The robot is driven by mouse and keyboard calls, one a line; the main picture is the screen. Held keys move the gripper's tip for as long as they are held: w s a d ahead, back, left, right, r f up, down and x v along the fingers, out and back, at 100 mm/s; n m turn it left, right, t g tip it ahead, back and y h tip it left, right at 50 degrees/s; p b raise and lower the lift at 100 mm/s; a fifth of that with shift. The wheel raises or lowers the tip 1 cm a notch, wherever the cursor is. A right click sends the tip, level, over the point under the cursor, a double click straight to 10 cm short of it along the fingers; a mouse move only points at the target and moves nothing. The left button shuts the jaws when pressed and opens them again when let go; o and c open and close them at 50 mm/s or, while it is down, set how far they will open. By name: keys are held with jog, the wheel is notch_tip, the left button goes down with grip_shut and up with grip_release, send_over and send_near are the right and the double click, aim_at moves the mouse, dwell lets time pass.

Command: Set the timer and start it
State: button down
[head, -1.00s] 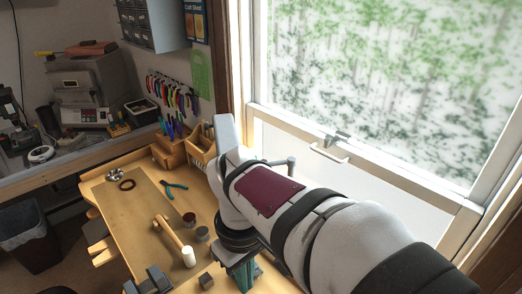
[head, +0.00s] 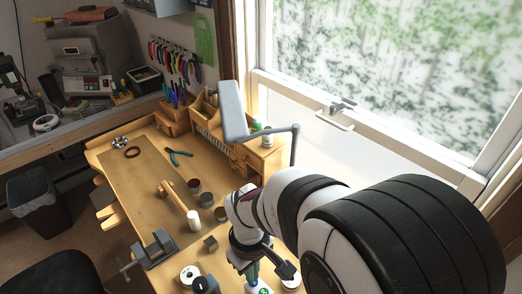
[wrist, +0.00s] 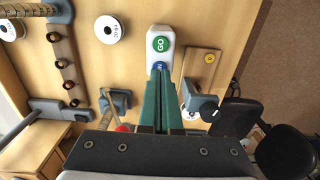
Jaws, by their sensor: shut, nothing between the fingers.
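The timer is a white block with a green GO button (wrist: 160,44) and a blue button (wrist: 159,66) in the wrist view. Its letters are partly covered by my fingertips. In the head view only a bit of the timer (head: 265,290) shows at the bottom edge. My gripper (wrist: 160,72) has green fingers that are shut together, with nothing between them. Its tips are at the blue button, just below GO in the wrist view. I cannot tell whether they touch it. In the head view my gripper (head: 252,272) points down at the bench's front.
A white spool (wrist: 109,29) lies beside the timer, and a wooden block with a yellow dot (wrist: 209,58) is on its other side. A vise (head: 155,248), a mallet (head: 180,206) and small cans stand farther back. A grey lamp (head: 235,112) rises by the window.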

jog(key=shift+f, duration=0.5)
jog(key=shift+s+d+f, duration=0.1)
jog(key=shift+f, duration=0.8)
notch_tip(320, 180, up, 15)
jog(key=shift+w+a+r, duration=0.15)
jog(key=shift+w+a, duration=0.25)
jog(key=shift+w, duration=0.05)
jog(key=shift+d, duration=0.1)
jog(key=shift+s+d+r, duration=0.25)
jog(key=shift+d, duration=0.1)
